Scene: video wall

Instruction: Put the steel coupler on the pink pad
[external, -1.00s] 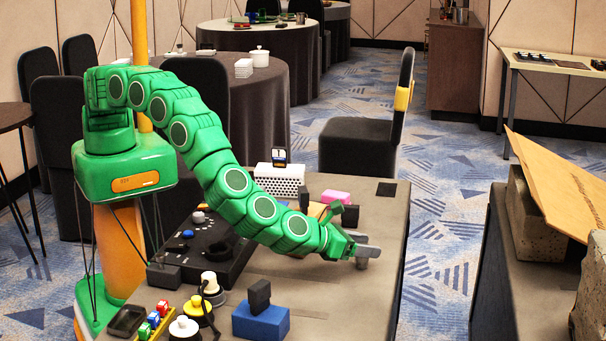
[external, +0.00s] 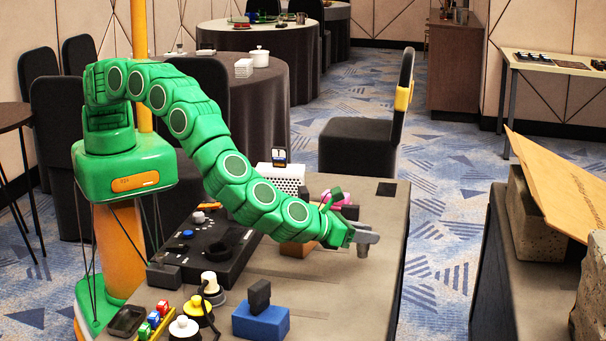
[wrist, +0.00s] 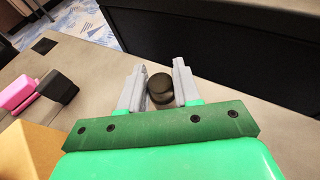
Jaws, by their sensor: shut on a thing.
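The steel coupler (wrist: 160,88) is a short dark grey cylinder between my gripper's fingers in the wrist view. In the external view the coupler (external: 363,251) hangs below the fingertips, near the table's right side. My gripper (external: 364,238) is shut on it, and the fingers also show in the wrist view (wrist: 159,90). The pink pad (wrist: 18,92) lies at the left of the wrist view, beside a black block. In the external view the pink pad (external: 344,199) is partly hidden behind my arm.
The black block (wrist: 57,86) stands right beside the pink pad. An orange-tan block (external: 298,249) sits under my arm. A blue block (external: 261,322) with a dark piece on top, a black panel and several small items fill the near left. The table's right side is mostly clear.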

